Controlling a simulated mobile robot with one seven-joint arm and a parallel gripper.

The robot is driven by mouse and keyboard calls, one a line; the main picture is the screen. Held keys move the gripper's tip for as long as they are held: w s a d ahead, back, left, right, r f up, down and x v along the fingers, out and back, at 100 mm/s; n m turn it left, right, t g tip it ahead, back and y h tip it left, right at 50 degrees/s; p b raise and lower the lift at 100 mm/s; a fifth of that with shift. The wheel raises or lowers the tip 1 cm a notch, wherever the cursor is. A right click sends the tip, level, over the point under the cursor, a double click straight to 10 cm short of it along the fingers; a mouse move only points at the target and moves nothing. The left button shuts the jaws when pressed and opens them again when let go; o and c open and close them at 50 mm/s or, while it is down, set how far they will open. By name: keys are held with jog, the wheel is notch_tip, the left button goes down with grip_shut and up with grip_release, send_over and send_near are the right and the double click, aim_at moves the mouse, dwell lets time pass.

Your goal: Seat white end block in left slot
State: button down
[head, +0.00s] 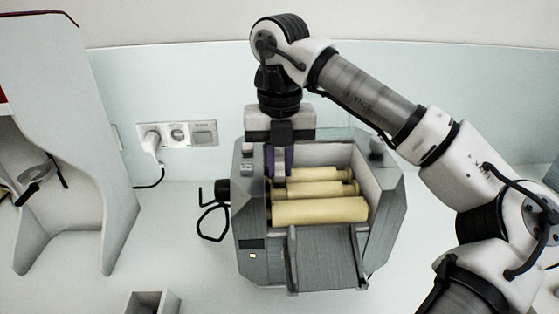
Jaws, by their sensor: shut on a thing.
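The grey mill (252,215) stands on the worktop with its top open. Inside it, several cream rollers (318,211) lie across from left to right. My gripper (280,172) points down into the mill at its left inner side, beside the left ends of the rear rollers. It is shut on a small piece, which I take to be the white end block. The fingers mostly hide this piece, and purple surfaces show beside them. The left slot is hidden behind the gripper and the mill's side wall. I cannot tell whether the block touches the slot.
A grey ribbed chute (327,262) is at the mill's front. A black crank (212,194) sticks out on the left. A small open box (153,303) stands at the front left. A wall socket (177,134) with a plug is behind. The worktop left of the mill is mostly clear.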

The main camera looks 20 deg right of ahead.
aim_at(280, 160)
jog(key=shift+d+f+b, duration=0.1)
jog(key=shift+f+b, duration=0.2)
jog(key=shift+f, duration=0.35)
dwell(0.4)
jog(key=c, duration=1.3)
grip_release()
jog(key=shift+r, duration=0.15)
notch_tip(280, 160, up, 9)
jog(key=p, duration=0.6)
jog(key=shift+s, duration=0.1)
jog(key=shift+f, duration=0.2)
